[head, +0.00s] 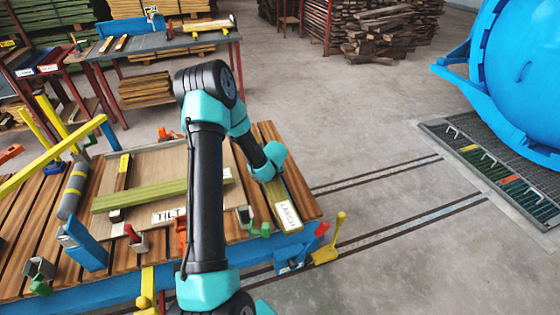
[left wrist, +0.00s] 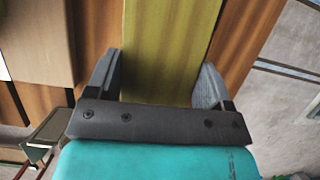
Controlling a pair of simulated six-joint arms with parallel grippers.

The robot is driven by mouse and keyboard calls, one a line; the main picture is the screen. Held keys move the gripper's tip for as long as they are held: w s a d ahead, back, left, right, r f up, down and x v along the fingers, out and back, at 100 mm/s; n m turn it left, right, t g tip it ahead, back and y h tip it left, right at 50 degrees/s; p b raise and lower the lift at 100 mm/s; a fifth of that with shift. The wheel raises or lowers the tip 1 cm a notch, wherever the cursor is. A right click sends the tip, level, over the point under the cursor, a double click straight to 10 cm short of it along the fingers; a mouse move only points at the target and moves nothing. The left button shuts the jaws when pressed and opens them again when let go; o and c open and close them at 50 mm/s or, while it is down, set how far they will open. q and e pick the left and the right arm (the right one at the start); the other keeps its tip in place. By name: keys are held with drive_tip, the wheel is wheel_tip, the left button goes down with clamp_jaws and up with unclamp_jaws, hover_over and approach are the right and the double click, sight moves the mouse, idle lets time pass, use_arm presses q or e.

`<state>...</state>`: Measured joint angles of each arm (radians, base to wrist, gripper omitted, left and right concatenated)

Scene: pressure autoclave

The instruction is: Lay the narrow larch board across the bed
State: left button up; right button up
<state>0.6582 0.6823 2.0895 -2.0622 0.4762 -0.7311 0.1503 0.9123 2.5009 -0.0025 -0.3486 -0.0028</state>
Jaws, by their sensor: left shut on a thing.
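An olive-yellow board (left wrist: 168,45) lies between the two grey fingers of my left gripper (left wrist: 157,85), which is shut on it across its width. In the head view the same board (head: 280,192) lies lengthwise near the right end of the slatted bed (head: 310,205), beside a white LARCH label (head: 287,215). My left arm reaches over the bed to it, and its wrist hides the fingertips there. Another greenish board (head: 145,197) lies across the middle of the bed, partly behind my arm. My right gripper is not in view.
A plywood panel with a TILT label (head: 168,216) is on the bed, with coloured clamps around the edges. Yellow bars (head: 55,155) stand at the left. Floor rails (head: 400,220) run toward the blue autoclave (head: 515,75). A side table (head: 180,40) stands behind.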

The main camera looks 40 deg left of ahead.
use_arm(q)
drive_tip(key=shift+w+d+f, duration=0.1)
drive_tip(key=shift+d+f, duration=0.1)
drive_tip(key=shift+d, duration=0.25)
drive_tip(key=shift+a, duration=0.1)
drive_tip(key=w+a, duration=0.3)
drive_tip(key=a, duration=0.1)
drive_tip(key=w+a+f, duration=0.1)
drive_tip(key=w+a, duration=0.6)
drive_tip(key=shift+w+a+f, duration=0.2)
drive_tip(key=shift+w+a, duration=0.2)
drive_tip(key=shift+f, duration=1.75)
drive_tip(key=shift+f, duration=0.1)
